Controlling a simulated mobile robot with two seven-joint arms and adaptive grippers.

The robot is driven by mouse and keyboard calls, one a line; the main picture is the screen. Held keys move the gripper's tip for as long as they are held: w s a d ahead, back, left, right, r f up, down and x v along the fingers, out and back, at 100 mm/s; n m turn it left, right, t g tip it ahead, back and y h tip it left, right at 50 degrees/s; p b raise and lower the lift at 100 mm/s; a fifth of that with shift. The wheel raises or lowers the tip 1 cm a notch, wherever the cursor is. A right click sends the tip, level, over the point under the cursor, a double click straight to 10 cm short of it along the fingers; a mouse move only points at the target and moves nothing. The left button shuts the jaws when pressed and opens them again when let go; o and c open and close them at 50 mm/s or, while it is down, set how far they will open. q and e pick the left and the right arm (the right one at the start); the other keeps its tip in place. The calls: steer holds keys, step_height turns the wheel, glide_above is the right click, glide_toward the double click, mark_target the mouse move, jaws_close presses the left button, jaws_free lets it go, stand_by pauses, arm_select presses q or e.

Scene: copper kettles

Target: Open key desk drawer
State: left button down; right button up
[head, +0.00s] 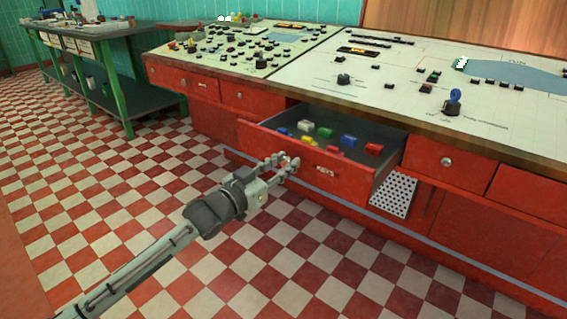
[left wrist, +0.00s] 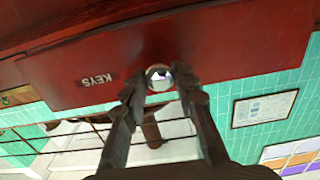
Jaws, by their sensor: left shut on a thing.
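The red key drawer (head: 342,178) stands pulled out of the desk, with several coloured blocks (head: 326,132) visible inside. My left gripper (head: 283,163) is at the left part of the drawer front, shut on its round metal knob. In the left wrist view the knob (left wrist: 160,77) sits between the fingertips of my left gripper (left wrist: 159,86). A "KEYS" label (left wrist: 97,78) is on the red drawer front (left wrist: 220,50) beside it. My right gripper is in neither view.
The desk top carries a pale control panel (head: 400,75) with small knobs and switches. Closed red drawers (head: 446,162) flank the open one. A green workbench (head: 105,85) stands at the back left. The checkered floor (head: 110,200) in front of the desk is clear.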

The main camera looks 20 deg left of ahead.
arm_select(q)
steer(key=c, duration=1.2)
jaws_free()
steer(key=shift+s+a, duration=0.1)
steer(key=shift+s, duration=0.05)
steer(key=v, duration=1.1)
steer(key=shift+s+r, duration=0.1)
steer(key=shift+s, duration=0.25)
